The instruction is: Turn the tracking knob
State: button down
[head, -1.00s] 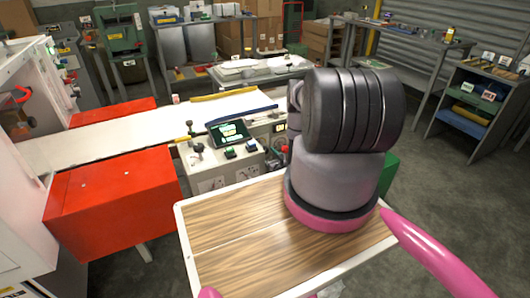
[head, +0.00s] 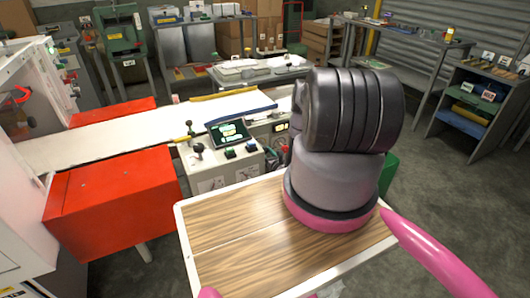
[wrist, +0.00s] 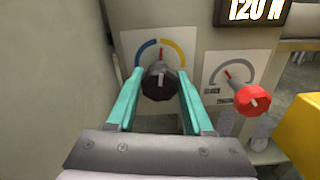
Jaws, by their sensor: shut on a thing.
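A black ribbed knob (wrist: 158,84) sits on a white dial plate with a blue and yellow arc (wrist: 173,47) in the wrist view. A red pointer mark shows at its top, directed about straight up. My gripper (wrist: 161,76) has its two teal fingers on the left and right sides of this knob, shut on it. No readable label names the knob. In the head view my arm hides the gripper and the knob.
A red knob (wrist: 252,99) with its own grey dial (wrist: 227,73) sits close to the right, below a display reading 120 N (wrist: 254,10). A yellow block (wrist: 301,130) is at the lower right. The control box with a screen (head: 228,132) stands beside the white belt (head: 105,140).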

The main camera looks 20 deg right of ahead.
jog(key=shift+m, duration=1.2)
jog(key=shift+c, duration=1.4)
grip_release()
jog(key=s, duration=1.1)
jog(key=shift+d, duration=0.2)
